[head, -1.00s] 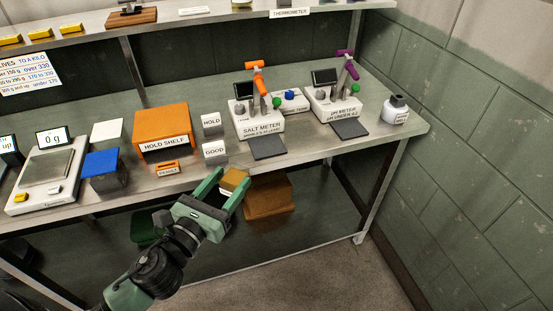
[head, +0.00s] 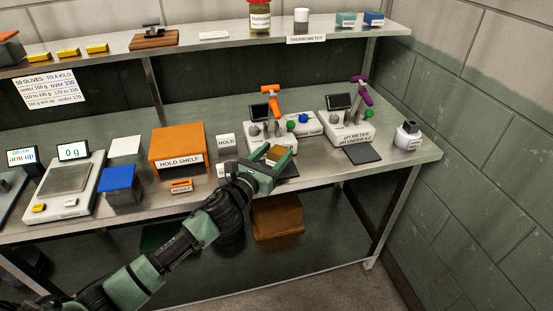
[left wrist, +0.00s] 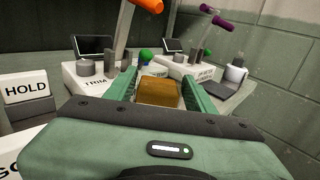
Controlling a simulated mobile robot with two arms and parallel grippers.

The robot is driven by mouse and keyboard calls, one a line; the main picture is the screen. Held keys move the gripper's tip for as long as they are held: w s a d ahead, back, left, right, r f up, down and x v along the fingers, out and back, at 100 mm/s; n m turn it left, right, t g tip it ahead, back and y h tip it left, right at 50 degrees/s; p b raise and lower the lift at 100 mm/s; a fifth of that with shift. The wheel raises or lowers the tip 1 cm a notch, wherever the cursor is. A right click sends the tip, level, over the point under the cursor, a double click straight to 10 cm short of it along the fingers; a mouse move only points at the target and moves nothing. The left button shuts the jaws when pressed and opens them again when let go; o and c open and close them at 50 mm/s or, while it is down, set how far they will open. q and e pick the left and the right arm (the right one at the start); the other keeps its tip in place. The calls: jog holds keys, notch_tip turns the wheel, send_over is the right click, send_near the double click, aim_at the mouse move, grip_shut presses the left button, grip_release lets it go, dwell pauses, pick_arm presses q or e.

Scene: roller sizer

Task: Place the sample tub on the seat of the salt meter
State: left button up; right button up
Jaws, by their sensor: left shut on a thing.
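My left gripper (head: 270,163) is shut on the sample tub (head: 277,153), a small box with a brownish-yellow top. The tub also shows between the green fingers in the left wrist view (left wrist: 158,92). The salt meter (head: 257,138) is a white unit with an orange lever, a small dark screen and a green knob. My gripper is in front of it and covers its label and most of its dark seat pad (head: 288,170). I cannot tell whether the tub touches the meter or is above it. My right gripper is not in view.
The pH meter (head: 335,140) with a purple lever stands to the right, then a white bottle (head: 407,135). The orange hold shelf (head: 178,145) and HOLD block (head: 226,142) are to the left. A raised shelf (head: 210,46) runs behind.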

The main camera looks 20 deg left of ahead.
aim_at(273, 164)
pick_arm(q)
jog(key=shift+w+d, duration=0.1)
jog(key=shift+w, duration=0.35)
jog(key=shift+f, duration=1.75)
jog(key=shift+f+b, duration=0.15)
jog(key=shift+b, duration=0.15)
jog(key=o, duration=1.5)
jog(key=shift+o, duration=0.7)
jog(key=shift+s, duration=0.1)
